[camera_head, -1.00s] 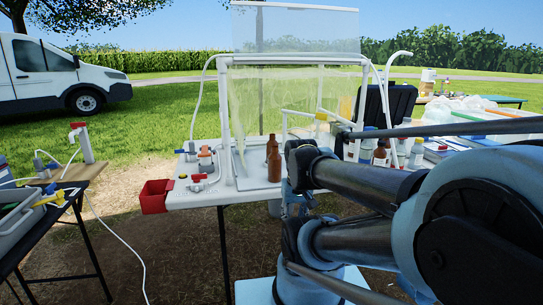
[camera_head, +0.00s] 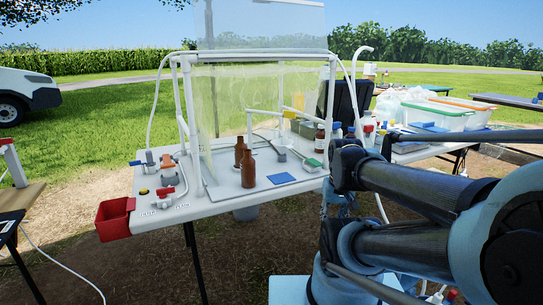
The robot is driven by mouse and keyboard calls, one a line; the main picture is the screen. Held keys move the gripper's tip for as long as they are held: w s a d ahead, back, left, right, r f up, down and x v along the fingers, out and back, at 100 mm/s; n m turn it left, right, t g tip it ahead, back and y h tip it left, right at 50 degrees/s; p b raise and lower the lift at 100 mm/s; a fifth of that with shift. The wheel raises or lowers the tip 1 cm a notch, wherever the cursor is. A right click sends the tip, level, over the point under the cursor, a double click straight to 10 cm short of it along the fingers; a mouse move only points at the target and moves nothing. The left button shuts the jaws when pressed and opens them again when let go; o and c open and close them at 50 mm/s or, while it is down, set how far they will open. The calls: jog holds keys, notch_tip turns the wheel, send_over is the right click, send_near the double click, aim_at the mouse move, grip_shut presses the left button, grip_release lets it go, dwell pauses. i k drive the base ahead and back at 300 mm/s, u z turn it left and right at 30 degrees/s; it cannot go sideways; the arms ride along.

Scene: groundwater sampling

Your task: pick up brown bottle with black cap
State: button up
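Two brown bottles stand upright on the white table inside the clear-sheeted frame. The front brown bottle (camera_head: 248,170) shows in full, and the other brown bottle (camera_head: 239,151) is just behind it. I cannot make out a black cap on either. A third brown bottle (camera_head: 320,138) with a pale label stands further right, near the frame's right post, and its cap is too small to judge. My arm fills the right side of the view, apart from the bottles. My gripper cannot be seen.
The white table (camera_head: 222,202) also bears a blue pad (camera_head: 282,179), valves with a red handle (camera_head: 165,192) and a red bin (camera_head: 114,218) at its left edge. White posts and plastic sheeting surround the bottles. Crates (camera_head: 437,115) stand on the right. Grass lies behind.

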aim_at(239, 148)
jog(key=z, duration=1.25)
jog(key=k, duration=1.4)
jog(key=u, duration=1)
jog(key=i, duration=1)
jog(key=z, duration=0.05)
